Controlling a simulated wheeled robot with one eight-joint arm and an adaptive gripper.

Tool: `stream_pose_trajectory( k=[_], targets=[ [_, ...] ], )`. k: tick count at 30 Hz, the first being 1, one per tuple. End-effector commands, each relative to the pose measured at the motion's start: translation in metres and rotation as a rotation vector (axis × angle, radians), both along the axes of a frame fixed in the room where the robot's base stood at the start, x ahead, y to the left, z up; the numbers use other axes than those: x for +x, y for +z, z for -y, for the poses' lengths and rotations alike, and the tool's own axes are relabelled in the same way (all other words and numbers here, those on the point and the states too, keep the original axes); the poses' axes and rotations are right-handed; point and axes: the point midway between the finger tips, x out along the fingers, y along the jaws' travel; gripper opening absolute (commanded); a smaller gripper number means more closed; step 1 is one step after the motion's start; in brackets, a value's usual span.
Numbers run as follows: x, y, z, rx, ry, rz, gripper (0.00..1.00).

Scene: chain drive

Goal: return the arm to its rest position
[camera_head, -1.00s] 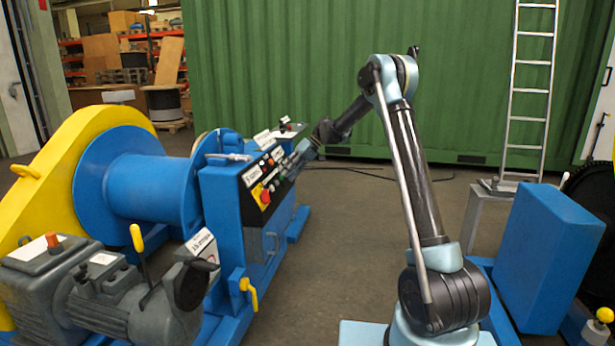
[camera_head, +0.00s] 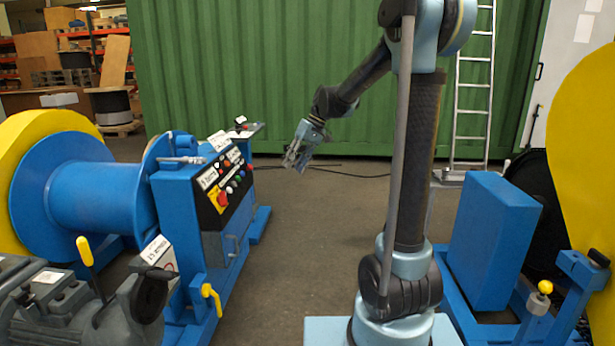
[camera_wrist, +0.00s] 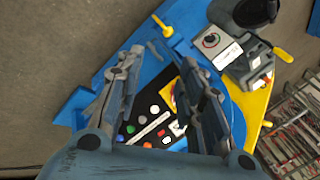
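My arm stands upright in the head view, its forearm reaching left and down from a high elbow. My gripper (camera_head: 296,158) hangs in free air to the right of the blue control cabinet, apart from it. In the wrist view my gripper (camera_wrist: 160,85) shows two grey fingers spread apart with nothing between them. The control panel (camera_head: 226,184) has a red knob on yellow and several coloured buttons; it also shows beyond the fingers in the wrist view (camera_wrist: 150,125).
A blue winch drum (camera_head: 90,200) with a yellow guard stands at left, a grey motor (camera_head: 70,300) in front. A blue box (camera_head: 492,240) and yellow wheel (camera_head: 590,150) stand at right. A green container (camera_head: 250,70) and a ladder (camera_head: 473,100) are behind. The floor between is clear.

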Motion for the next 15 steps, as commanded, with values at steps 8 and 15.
stream_pose_trajectory(
  k=[8, 15],
  targets=[
    [-0.065, -0.002, 0.057, -0.083, -0.106, 0.024, 0.35],
    [-0.119, -0.015, 0.101, -0.152, -0.197, 0.046, 0.35]
  ],
)
